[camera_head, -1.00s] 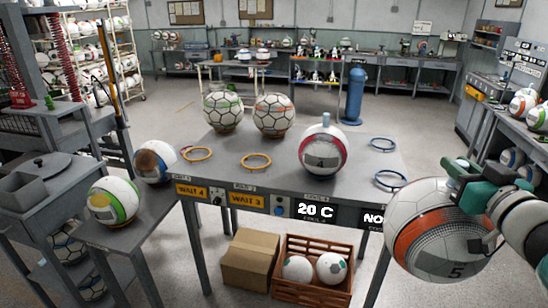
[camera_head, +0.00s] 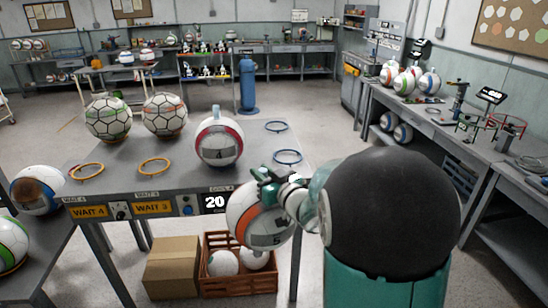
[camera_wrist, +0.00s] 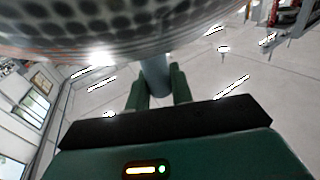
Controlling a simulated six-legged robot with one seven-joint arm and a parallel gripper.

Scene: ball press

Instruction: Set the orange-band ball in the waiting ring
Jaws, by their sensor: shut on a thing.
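The orange-band ball (camera_head: 258,217), white with an orange band and a dark patch, hangs from my gripper (camera_head: 270,182) in front of the table's right front corner. In the wrist view the ball (camera_wrist: 130,25) fills the top, and my green fingers (camera_wrist: 158,88) are shut around its grey stem. Two orange rings lie empty on the table: one (camera_head: 87,170) behind the WAIT 4 label (camera_head: 89,212), one (camera_head: 154,165) behind the WAIT 3 label (camera_head: 153,207). My arm hides part of the table's right front edge.
A red-and-white ball (camera_head: 219,146) stands on the table (camera_head: 190,178), right of the WAIT 3 ring. Two patterned balls stand at the back left. Two blue rings (camera_head: 287,156) lie at the right. A carton (camera_head: 172,267) and a crate (camera_head: 238,288) are below.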

